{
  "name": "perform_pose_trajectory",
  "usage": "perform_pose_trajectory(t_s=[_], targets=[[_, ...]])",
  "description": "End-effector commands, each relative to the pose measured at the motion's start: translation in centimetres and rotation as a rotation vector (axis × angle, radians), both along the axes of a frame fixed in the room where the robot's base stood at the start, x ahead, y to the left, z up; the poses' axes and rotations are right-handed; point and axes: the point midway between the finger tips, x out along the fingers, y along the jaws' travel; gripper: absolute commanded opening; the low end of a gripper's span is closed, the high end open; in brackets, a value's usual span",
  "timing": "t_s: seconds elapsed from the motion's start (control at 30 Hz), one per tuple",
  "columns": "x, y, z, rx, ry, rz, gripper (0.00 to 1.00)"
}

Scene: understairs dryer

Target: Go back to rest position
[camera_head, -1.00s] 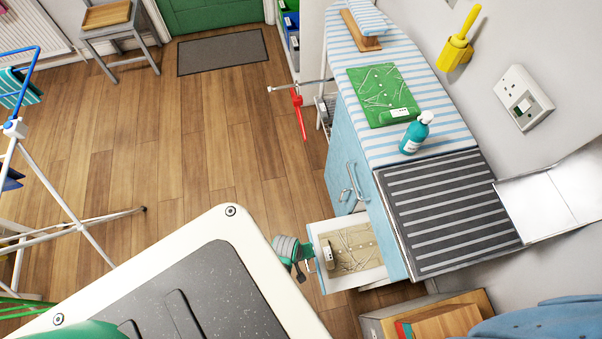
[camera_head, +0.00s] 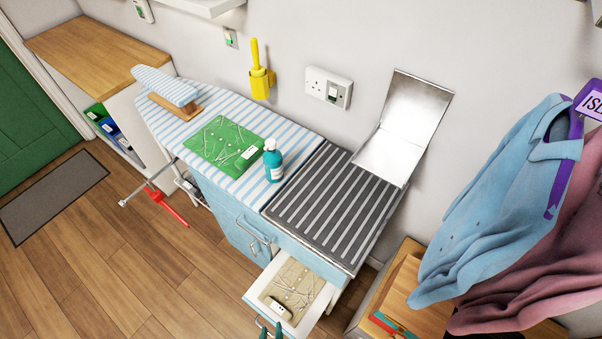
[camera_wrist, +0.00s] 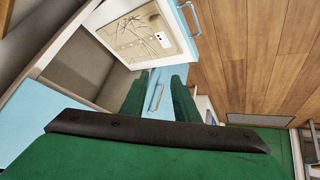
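My gripper (camera_wrist: 158,95) shows in the wrist view as two green fingers standing apart, with nothing between them. In the wrist view the drawer (camera_wrist: 178,60) is beyond the fingers, pulled out of the blue cabinet (camera_head: 236,226). It holds a pale panel with wire-like pieces and a small white item. Most of my arm is out of view.
A striped ironing surface bears a green board (camera_head: 222,144), a teal bottle (camera_head: 273,162) and a small striped board. A ridged grey mat (camera_head: 325,200) lies beside it. Shirts (camera_head: 498,200) hang at right above a wooden box (camera_head: 398,285).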

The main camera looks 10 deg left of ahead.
Motion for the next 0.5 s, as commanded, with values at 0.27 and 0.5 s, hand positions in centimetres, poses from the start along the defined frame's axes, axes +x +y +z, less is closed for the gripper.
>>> perform_pose_trajectory(t_s=[0.27, 0.5], targets=[[-0.2, -7.0, 13.0, 0.197, -0.304, -0.284, 0.28], [-0.8, -11.4, 23.6, 0.305, -0.535, -0.422, 0.28]])
